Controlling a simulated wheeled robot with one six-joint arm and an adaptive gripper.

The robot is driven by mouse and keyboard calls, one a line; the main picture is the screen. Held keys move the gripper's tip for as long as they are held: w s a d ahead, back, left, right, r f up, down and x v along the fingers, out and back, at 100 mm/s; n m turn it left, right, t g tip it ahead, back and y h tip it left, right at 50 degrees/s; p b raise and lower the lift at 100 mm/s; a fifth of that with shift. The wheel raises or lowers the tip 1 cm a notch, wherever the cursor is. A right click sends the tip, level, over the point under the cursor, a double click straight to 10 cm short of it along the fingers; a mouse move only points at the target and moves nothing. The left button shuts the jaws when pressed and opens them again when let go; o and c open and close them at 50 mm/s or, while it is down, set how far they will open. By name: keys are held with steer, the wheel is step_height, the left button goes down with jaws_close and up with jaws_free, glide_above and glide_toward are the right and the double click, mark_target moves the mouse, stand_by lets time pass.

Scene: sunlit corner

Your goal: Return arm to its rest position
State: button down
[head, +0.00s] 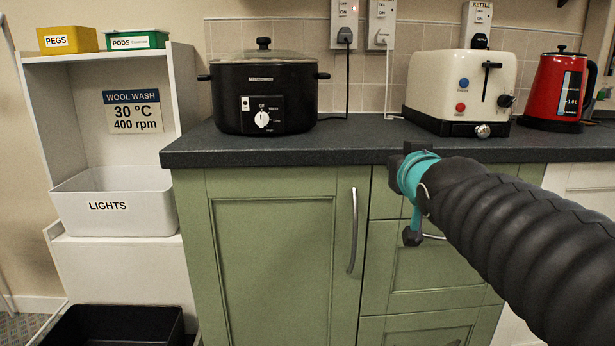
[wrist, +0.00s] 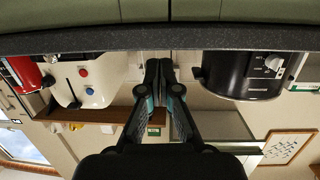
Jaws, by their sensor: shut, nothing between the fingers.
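My gripper (wrist: 159,72) is shut and empty in the wrist view, its two dark fingers together. That view is upside down, with the worktop edge across its top. In the head view my arm reaches in from the right, and its teal-banded end is in front of the worktop edge and the green drawers (head: 432,270). The fingers cannot be made out clearly there.
A black slow cooker (head: 264,90), a cream toaster (head: 462,85) and a red kettle (head: 556,90) stand on the dark worktop (head: 360,136). Left are white shelves with a LIGHTS bin (head: 115,205). A black bin (head: 110,325) sits low down.

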steer(key=s+f+g+p, duration=0.2)
steer(key=s+f+g, duration=0.8)
steer(key=s+f, duration=1.3)
steer(key=shift+s, duration=0.35)
